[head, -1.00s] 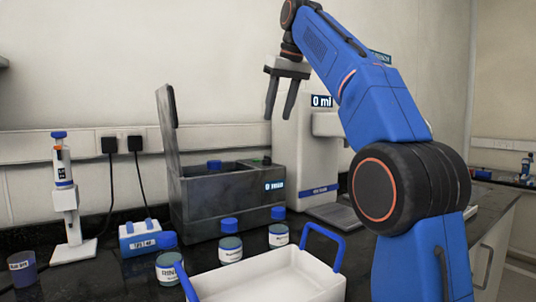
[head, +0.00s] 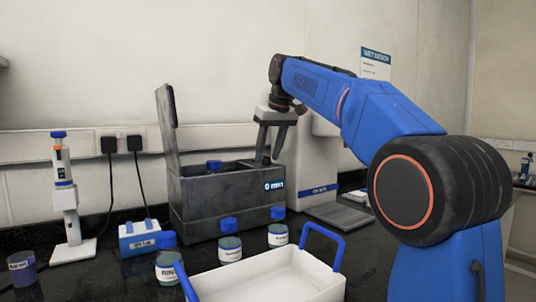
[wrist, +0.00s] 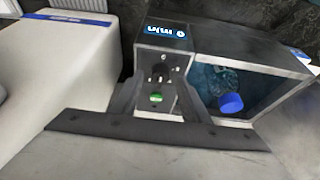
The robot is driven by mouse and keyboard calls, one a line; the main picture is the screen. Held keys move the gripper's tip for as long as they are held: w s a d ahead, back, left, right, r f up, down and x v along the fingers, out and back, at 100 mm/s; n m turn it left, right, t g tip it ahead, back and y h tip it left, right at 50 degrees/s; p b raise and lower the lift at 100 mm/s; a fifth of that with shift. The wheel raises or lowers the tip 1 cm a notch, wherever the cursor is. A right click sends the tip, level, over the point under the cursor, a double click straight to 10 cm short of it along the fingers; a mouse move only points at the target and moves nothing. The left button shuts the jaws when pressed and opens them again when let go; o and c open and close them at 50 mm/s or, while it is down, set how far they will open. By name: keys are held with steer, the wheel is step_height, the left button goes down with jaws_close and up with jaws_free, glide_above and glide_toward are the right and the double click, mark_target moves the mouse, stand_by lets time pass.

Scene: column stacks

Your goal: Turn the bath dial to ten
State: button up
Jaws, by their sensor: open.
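The bath (head: 215,205) is a dark grey box with its lid raised at the left. Its lit display (head: 274,185) shows in the head view; in the wrist view the display (wrist: 167,32) reads what looks like 0 min, upside down. In the wrist view a small dark dial (wrist: 160,73) seems to sit on the bath's top panel beside a green button (wrist: 156,97). My gripper (head: 267,160) is open and empty, pointing down over the bath's right end. Its fingers (wrist: 165,92) lie either side of the panel in the wrist view. Contact with the dial cannot be seen.
A blue-capped bottle (wrist: 230,103) stands in the bath's water well beside the panel. A white machine (head: 315,180) stands close behind and right of the bath. Labelled jars (head: 230,250) and a white tray (head: 270,280) are in front.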

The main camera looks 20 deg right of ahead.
steer(key=shift+w+f, duration=0.1)
steer(key=shift+f, duration=0.1)
steer(key=c, duration=1)
